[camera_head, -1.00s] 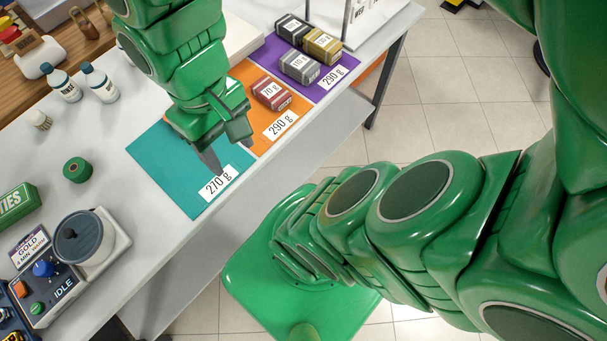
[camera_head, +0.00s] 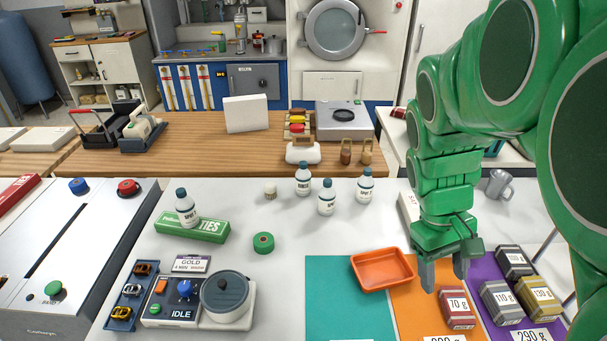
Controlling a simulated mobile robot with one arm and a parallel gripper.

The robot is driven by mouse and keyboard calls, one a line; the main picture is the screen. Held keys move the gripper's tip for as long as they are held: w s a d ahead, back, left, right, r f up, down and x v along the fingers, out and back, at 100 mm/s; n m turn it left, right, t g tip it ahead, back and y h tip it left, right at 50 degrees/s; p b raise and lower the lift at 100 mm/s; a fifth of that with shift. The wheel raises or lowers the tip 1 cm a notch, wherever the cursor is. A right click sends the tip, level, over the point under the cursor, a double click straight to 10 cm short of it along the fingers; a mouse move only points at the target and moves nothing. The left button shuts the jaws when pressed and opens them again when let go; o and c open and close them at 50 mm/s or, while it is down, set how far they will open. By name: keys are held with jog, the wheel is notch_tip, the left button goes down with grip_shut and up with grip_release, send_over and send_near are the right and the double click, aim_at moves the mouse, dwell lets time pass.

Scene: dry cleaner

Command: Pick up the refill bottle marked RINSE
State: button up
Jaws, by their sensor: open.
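Several white bottles with dark teal caps stand on the white counter: a back-left bottle (camera_head: 303,181), a middle bottle (camera_head: 327,198) and a right bottle (camera_head: 366,187). Another white bottle (camera_head: 186,209) stands at the left by the green TIES box (camera_head: 192,230); I cannot tell whether it is on the box or behind it. The labels are too small to read surely, so I cannot tell which is marked RINSE. My gripper (camera_head: 443,280) is open and empty, pointing down over the orange panel, right of the bottles and nearer the front.
An orange tray (camera_head: 383,283) is just left of my gripper. A red 70 g block (camera_head: 457,306) and grey blocks (camera_head: 501,302) lie right of it. A green tape roll (camera_head: 263,242) and small pale jar (camera_head: 270,192) stand left of the bottles. The counter's middle is mostly clear.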

jog(key=w+d+n+h, duration=0.3)
jog(key=w, duration=0.6)
jog(key=w+d+n+h, duration=0.2)
jog(key=w+d+h, duration=0.1)
jog(key=w, duration=0.5)
jog(key=w+a+f+n+t+h, duration=0.1)
jog(key=w+a+n+t+h, duration=0.15)
jog(key=w, duration=0.55)
jog(key=w+a+n+t+h, duration=0.1)
jog(key=w+a+n, duration=0.1)
jog(key=w+n, duration=0.35)
jog(key=n+t+y, duration=0.2)
jog(key=n+t, duration=0.8)
jog(key=n, duration=0.1)
send_near(303, 163)
jog(key=shift+h, duration=0.25)
jog(key=shift+f+x, duration=0.2)
jog(key=shift+x, duration=2.35)
jog(key=shift+f+x, duration=0.2)
jog(key=shift+x, duration=2.4)
jog(key=shift+a, duration=0.2)
grip_shut()
